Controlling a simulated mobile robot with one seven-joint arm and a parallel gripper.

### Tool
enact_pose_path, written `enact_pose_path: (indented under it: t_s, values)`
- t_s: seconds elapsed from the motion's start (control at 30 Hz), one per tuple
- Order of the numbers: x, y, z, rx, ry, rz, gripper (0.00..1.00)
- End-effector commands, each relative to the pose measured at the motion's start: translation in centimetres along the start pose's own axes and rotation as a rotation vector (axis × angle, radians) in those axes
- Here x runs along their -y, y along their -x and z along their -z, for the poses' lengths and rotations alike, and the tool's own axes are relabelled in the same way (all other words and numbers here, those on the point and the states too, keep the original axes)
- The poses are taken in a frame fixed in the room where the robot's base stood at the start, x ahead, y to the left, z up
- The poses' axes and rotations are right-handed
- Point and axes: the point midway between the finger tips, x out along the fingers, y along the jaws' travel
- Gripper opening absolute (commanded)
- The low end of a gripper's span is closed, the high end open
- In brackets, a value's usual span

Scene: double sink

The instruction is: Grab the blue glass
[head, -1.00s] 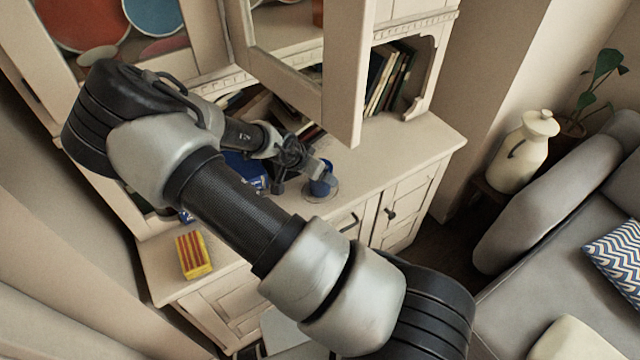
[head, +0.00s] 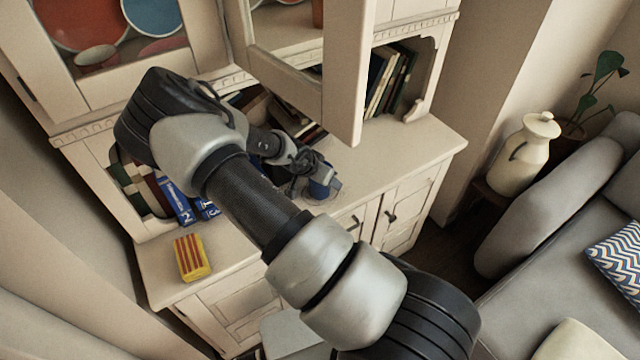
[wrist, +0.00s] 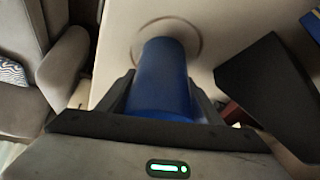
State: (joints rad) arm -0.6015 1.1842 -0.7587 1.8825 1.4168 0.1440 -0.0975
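The blue glass (head: 319,188) stands at a round ring mark on the cabinet top. My gripper (head: 322,180) is at the glass, which is partly hidden by its fingers in the head view. In the wrist view the blue glass (wrist: 162,82) lies between the two dark fingers of my gripper (wrist: 162,92), one on each side. No clear gap shows between fingers and glass, but I cannot tell whether they press on it. The far end of the glass overlaps the ring mark.
A yellow and red box (head: 191,258) lies on the left of the cabinet top (head: 400,155). An open cabinet door (head: 342,85) hangs above and behind the glass. Books (head: 385,80) stand in the right shelf. A grey sofa (head: 540,260) and cream jug (head: 525,155) are at the right.

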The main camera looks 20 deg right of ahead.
Motion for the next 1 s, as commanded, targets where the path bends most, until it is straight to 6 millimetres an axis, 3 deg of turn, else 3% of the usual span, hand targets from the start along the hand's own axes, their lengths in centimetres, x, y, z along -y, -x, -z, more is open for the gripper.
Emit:
enact_pose_path:
  t_s: [0.03, 0.17, 0.57, 0.97, 1.0]
  values:
    - [0.0, 0.0, 0.0, 0.0, 0.0, 0.0, 0.51]
    - [0.0, 0.0, 0.0, 0.0, 0.0, 0.0, 0.29]
    - [-0.1, 0.6, 0.1, 0.0, -0.002, 0.001, 0.28]
    - [-0.1, 6.4, 3.8, -0.002, 0.0, 0.003, 0.28]
    - [-0.7, 6.4, 3.0, 0.003, -0.004, 0.0, 0.28]
